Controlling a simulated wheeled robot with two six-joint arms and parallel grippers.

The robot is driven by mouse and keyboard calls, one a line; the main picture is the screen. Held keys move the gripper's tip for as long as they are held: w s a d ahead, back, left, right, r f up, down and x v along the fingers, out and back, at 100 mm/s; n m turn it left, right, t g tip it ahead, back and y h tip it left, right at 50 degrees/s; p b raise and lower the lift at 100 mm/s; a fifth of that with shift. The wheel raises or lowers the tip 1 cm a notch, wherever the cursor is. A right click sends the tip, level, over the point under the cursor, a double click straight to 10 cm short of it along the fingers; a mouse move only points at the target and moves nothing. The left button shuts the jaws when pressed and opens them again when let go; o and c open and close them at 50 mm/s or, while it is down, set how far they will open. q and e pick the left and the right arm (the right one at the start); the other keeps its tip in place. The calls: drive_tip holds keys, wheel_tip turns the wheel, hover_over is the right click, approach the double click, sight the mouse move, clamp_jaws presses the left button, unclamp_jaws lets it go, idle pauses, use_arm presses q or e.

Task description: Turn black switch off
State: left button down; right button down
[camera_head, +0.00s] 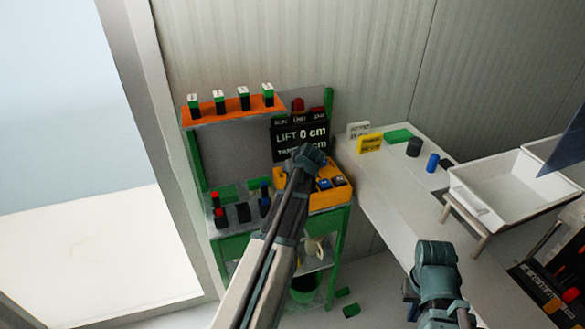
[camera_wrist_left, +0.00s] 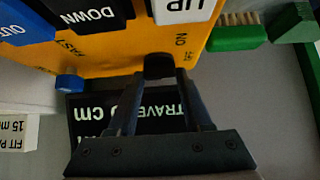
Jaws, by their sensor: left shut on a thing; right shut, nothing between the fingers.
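The orange control panel (camera_head: 328,197) stands on the green-framed rack. In the left wrist view the panel (camera_wrist_left: 120,55) fills the upper part, seen upside down. The small black switch (camera_wrist_left: 158,65) sits at its edge beside the ON and OFF lettering. My left gripper (camera_wrist_left: 160,76) is shut on the black switch, one finger on each side. The switch's exact position is hard to tell. In the head view my left wrist hides the switch and fingertips. My right gripper (camera_head: 447,316) is low at the bottom right, shut and empty, away from the panel.
A black display (camera_head: 300,138) reading LIFT 0 cm stands behind the panel. White UP (camera_wrist_left: 184,8), black DOWN (camera_wrist_left: 92,14) and blue OUT (camera_wrist_left: 22,22) buttons are close to my left gripper. A white bin (camera_head: 505,185) stands on the right. A white counter (camera_head: 400,190) is partly clear.

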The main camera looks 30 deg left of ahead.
idle(0.4)
use_arm(q)
drive_tip(key=shift+c, duration=1.6)
unclamp_jaws()
drive_tip(key=p+v, duration=0.9)
drive_tip(key=v, duration=0.4)
drive_tip(key=shift+s+d+r+p, duration=0.2)
drive_tip(key=shift+d+r+p, duration=0.1)
drive_tip(key=shift+p, duration=0.1)
